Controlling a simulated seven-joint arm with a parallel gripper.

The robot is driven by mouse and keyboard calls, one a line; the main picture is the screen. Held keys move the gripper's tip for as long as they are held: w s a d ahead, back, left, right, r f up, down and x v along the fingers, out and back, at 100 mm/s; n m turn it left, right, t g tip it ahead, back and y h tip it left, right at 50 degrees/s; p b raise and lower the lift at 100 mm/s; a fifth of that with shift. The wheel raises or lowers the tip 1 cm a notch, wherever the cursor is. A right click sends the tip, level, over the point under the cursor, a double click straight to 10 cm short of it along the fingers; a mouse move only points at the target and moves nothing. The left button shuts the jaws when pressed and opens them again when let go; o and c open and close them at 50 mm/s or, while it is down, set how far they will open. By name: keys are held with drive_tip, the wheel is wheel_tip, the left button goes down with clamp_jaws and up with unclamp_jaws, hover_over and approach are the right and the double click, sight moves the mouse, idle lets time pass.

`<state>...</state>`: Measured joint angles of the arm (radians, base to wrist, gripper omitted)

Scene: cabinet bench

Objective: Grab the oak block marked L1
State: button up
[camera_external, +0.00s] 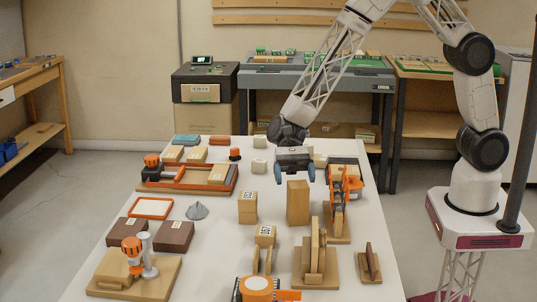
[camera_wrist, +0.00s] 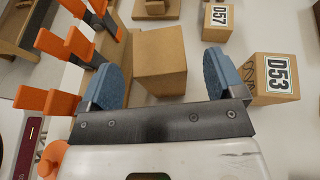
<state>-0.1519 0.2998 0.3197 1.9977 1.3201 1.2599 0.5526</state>
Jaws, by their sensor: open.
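No L1 mark can be read in either view. A tall, plain oak block (camera_external: 298,203) stands upright on the white table below my gripper (camera_external: 295,175). In the wrist view this block (camera_wrist: 160,62) appears between the two blue fingertips, with no label on the faces I see. My gripper (camera_wrist: 163,78) is open and empty, pointing down, and appears above the block. A block marked D53 (camera_wrist: 274,78) is to its right in the wrist view, and a block marked D57 (camera_wrist: 218,22) is farther off.
An orange-pronged wooden rack (camera_wrist: 85,45) stands close to the left finger in the wrist view; it also shows in the external view (camera_external: 338,215). Upright wooden boards on a base (camera_external: 315,262) stand in front. A wooden tray with orange edges (camera_external: 188,178) lies at left.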

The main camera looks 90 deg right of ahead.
sight(298, 203)
drive_tip(key=shift+x, duration=2)
drive_tip(key=c, duration=1.4)
